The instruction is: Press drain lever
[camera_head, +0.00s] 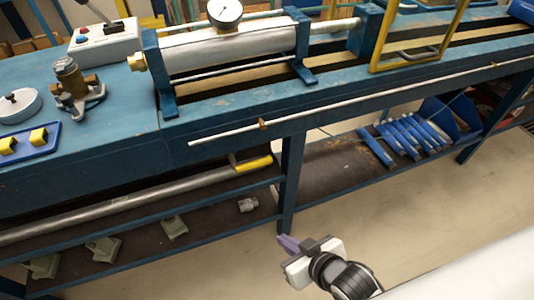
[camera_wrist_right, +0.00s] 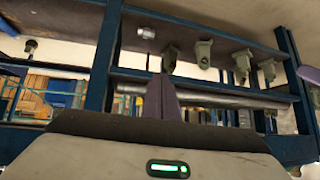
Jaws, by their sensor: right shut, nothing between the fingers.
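I cannot tell for certain which part is the drain lever. A long thin rod (camera_head: 350,105) runs along the bench's front edge. A grey bar with a yellow end (camera_head: 253,164) lies on the upper shelf under the bench; the bar also shows in the right wrist view (camera_wrist_right: 215,95). My right gripper (camera_head: 288,243) is in front of the bench, low and apart from it, over the floor. Its purple fingers (camera_wrist_right: 161,95) are shut and empty, pointing toward the shelves in the right wrist view. My left gripper is not in view.
A blue bench (camera_head: 110,150) carries a cylinder (camera_head: 230,48) with a gauge (camera_head: 225,12), a brass valve fitting (camera_head: 72,80) and a button box (camera_head: 103,42). Lower shelves hold green brackets (camera_head: 175,228) and blue parts (camera_head: 400,137). The floor (camera_head: 400,215) in front is clear.

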